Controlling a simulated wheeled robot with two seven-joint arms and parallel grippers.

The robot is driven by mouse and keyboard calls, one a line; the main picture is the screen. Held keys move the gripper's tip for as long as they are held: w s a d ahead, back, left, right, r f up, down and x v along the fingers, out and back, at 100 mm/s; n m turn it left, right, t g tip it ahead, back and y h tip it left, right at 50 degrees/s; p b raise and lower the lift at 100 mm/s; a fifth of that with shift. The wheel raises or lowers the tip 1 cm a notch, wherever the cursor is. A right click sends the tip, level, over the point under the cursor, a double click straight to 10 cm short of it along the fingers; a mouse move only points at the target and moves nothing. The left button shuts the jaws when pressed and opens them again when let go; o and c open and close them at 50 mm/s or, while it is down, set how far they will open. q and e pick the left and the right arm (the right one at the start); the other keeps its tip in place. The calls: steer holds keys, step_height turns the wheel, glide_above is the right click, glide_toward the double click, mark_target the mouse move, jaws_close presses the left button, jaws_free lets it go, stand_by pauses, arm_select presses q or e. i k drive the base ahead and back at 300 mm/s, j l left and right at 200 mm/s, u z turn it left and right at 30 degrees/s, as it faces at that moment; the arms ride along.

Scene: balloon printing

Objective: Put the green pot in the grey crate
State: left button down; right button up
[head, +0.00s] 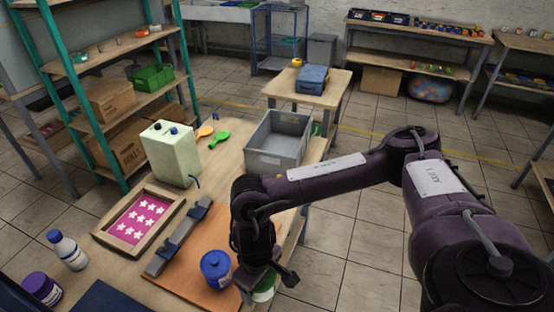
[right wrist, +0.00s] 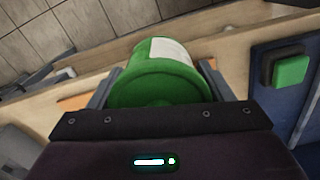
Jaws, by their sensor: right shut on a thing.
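The green pot (right wrist: 158,72) has a white label and sits between the two fingers of my right gripper (right wrist: 158,88) in the right wrist view. In the head view the pot (head: 265,288) shows only in part, low beside the right gripper (head: 267,281) at the table's right edge. The right gripper is shut on it. I cannot tell whether the pot touches the table. The grey crate (head: 262,158) stands empty on the table farther back, beyond my right forearm. My left gripper is not in view.
A blue pot (head: 216,266) stands on the orange board (head: 196,284) left of my right gripper. A grey clamp bar (head: 180,238), a framed pink star print (head: 139,220) and a pale green machine (head: 168,152) are on the table. Two paddles (head: 218,139) lie left of the crate.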

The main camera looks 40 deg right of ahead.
mark_target(281, 142)
steer(key=i+l, duration=0.1)
steer(key=l, duration=0.45)
steer(key=i+l+u, duration=0.1)
steer(key=l, duration=0.4)
steer(key=l+u, duration=0.1)
steer(key=l, duration=0.45)
steer(key=i, duration=0.05)
